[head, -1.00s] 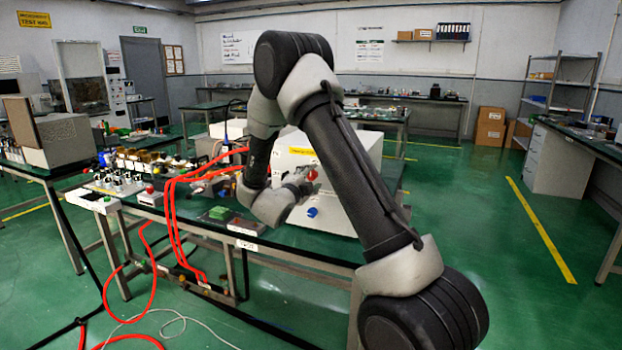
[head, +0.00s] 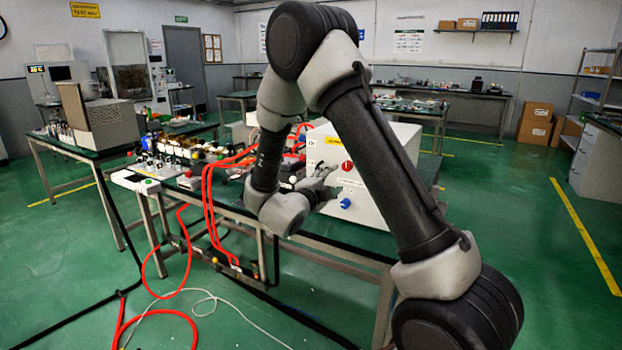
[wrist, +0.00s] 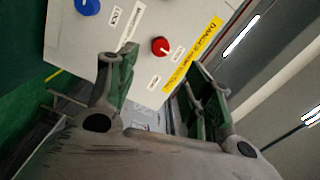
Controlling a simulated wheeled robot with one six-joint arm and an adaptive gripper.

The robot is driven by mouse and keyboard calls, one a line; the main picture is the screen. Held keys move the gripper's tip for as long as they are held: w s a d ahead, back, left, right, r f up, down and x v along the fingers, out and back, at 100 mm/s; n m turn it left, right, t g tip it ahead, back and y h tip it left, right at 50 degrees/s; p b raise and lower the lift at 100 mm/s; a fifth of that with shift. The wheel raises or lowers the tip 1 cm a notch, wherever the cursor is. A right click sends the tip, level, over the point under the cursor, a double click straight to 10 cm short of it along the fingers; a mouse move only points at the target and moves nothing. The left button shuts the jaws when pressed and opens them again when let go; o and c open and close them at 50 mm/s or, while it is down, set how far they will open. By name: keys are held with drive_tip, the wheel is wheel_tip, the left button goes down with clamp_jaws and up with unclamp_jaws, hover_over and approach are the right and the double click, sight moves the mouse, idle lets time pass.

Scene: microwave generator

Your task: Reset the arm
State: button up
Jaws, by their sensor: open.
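My gripper (head: 322,180) is at the end of my folded arm, in front of the white generator box (head: 380,150) on the bench. In the wrist view its two fingers (wrist: 160,85) are spread apart with nothing between them. The box's panel (wrist: 100,50) fills the upper left there, with a red knob (wrist: 160,46), a blue knob (wrist: 88,6) and a yellow danger label (wrist: 192,55). In the head view the red knob (head: 347,167) and blue knob (head: 345,203) show just right of my gripper. I cannot tell whether a finger touches the panel.
The green-topped bench (head: 330,236) carries optical parts (head: 180,155) to the left of my arm. Red hoses (head: 207,200) run from the bench toward the floor, where a red hose (head: 165,315) and a white cable lie. The green floor (head: 520,240) at right is open.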

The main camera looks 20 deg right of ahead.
drive_tip(key=w+a+f+n+y, duration=0.3)
drive_tip(key=a+f+n+y, duration=0.65)
drive_tip(key=f, duration=0.35)
drive_tip(key=s+a+r+n+g+y, duration=0.4)
drive_tip(key=s+a+n+g+y, duration=0.25)
drive_tip(key=s+n, duration=0.35)
drive_tip(key=s+d+r+n, duration=0.2)
drive_tip(key=s+d+r, duration=0.3)
drive_tip(key=s, duration=0.3)
drive_tip(key=s+d+r+n+h, duration=0.1)
drive_tip(key=s+d+r+n, duration=0.1)
drive_tip(key=s+d+r, duration=0.3)
drive_tip(key=s+d+r+n, duration=0.2)
drive_tip(key=s+d+r, duration=0.3)
drive_tip(key=s+r, duration=0.4)
drive_tip(key=s, duration=0.4)
drive_tip(key=shift+s+r+h, duration=0.2)
drive_tip(key=shift+r+h, duration=0.1)
drive_tip(key=shift+h, duration=0.1)
